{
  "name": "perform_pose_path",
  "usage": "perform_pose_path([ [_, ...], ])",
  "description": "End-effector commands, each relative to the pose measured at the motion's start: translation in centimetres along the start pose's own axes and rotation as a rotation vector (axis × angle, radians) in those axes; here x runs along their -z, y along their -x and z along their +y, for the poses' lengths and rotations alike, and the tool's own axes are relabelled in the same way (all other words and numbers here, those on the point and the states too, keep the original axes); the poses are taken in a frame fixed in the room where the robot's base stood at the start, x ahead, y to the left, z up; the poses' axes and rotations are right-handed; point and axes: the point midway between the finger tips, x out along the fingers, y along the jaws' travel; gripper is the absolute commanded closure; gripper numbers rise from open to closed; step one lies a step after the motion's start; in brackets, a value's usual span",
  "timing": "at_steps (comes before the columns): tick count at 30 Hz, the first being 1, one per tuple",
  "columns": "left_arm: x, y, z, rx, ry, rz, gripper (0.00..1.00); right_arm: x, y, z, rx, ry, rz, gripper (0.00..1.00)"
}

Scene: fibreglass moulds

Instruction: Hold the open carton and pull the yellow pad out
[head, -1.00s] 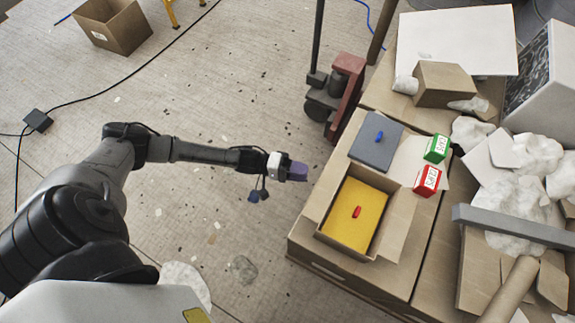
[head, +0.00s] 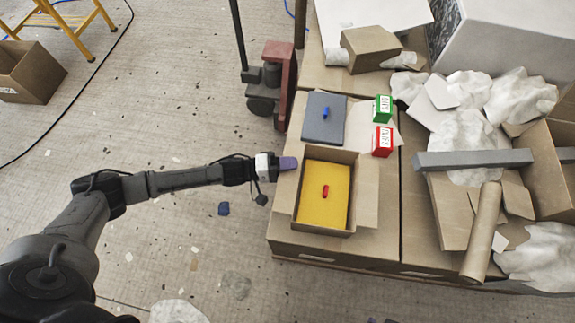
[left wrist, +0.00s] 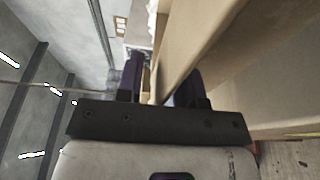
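The open carton (head: 298,209) stands on a large brown box, its flaps folded out. The yellow pad (head: 324,208) lies inside it, with a red handle (head: 325,191) on top. My left gripper (head: 288,163) is at the carton's left side near its far corner, its purple tips over the left flap's far end. In the left wrist view its two fingers (left wrist: 160,83) stand apart, with cardboard edges ahead of and beside them; I cannot tell whether they touch. A small purple sliver at the head view's bottom edge may be my right gripper (head: 372,320).
A grey pad (head: 323,119) with a blue handle lies behind the carton. A green box (head: 382,108) and a red box (head: 382,141) stand to its right. A grey bar (head: 473,159), a cardboard tube (head: 482,232) and crumpled paper clutter the right. The floor left of the boxes is mostly open.

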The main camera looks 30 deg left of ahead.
Motion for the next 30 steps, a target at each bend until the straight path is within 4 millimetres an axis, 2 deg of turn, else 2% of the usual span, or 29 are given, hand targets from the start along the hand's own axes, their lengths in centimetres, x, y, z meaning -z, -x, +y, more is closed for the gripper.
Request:
perform_pose_path([
  [2,0.01,0.01,0.01,0.000,0.000,0.000,0.66,0.02,0.00,-0.05,0.001,-0.002,0.000,0.56],
  [13,0.02,0.03,0.00,0.000,0.000,0.000,1.00,0.03,-0.01,-0.10,0.003,-0.003,0.000,0.56],
  [30,0.02,0.04,0.00,0.000,0.000,0.000,1.00,-0.04,-0.01,0.19,-0.005,0.006,-0.001,0.56],
])
